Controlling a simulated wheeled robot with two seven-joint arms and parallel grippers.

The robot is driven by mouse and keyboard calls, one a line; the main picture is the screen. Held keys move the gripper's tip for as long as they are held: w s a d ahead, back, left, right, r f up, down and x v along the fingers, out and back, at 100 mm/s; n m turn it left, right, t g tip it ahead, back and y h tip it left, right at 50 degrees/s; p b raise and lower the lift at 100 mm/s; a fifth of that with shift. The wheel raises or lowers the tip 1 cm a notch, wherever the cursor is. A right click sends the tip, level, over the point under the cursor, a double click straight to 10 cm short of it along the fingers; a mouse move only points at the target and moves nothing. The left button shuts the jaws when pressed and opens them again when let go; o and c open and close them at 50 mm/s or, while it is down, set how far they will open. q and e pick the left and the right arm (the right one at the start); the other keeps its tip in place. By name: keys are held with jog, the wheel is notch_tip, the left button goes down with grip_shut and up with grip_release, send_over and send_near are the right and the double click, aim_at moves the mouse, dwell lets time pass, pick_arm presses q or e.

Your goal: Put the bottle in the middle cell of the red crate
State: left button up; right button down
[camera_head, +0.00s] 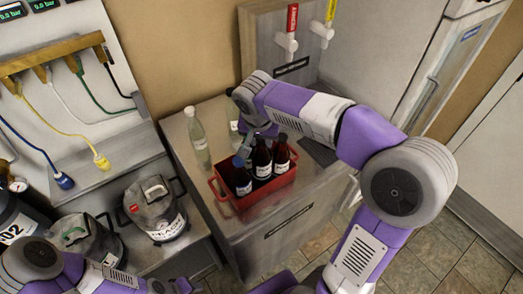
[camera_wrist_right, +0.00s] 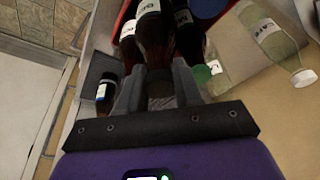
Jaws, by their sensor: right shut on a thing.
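The red crate (camera_head: 283,184) stands on the counter, with several dark bottles with white labels in or over it. My right gripper (camera_wrist_right: 157,88) is shut on a dark bottle (camera_wrist_right: 150,32), which is upright or nearly so. This looks like the middle bottle (camera_head: 262,161) in the head view, between a left bottle (camera_head: 242,182) and a right bottle (camera_head: 281,154). Its lower part is hidden by the crate wall and neighbours, so I cannot tell whether it rests on the crate floor. My left arm shows at the lower left, but its gripper is not in view.
A clear bottle (camera_head: 197,137) stands left of the crate. In the wrist view, a green-capped bottle (camera_wrist_right: 207,78) and a small dark bottle (camera_wrist_right: 106,90) stand close to my right fingers. Lidded buckets (camera_head: 156,207) are at the left. A wall with taps (camera_head: 287,42) is behind.

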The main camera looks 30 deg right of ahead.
jog(key=shift+f+b, duration=0.4)
jog(key=shift+f, duration=1.8)
jog(key=c, duration=0.8)
grip_release()
jog(key=shift+r, duration=0.25)
jog(key=p, duration=0.2)
send_near(261, 149)
jog(key=shift+w+d, duration=0.2)
jog(key=shift+w, duration=0.15)
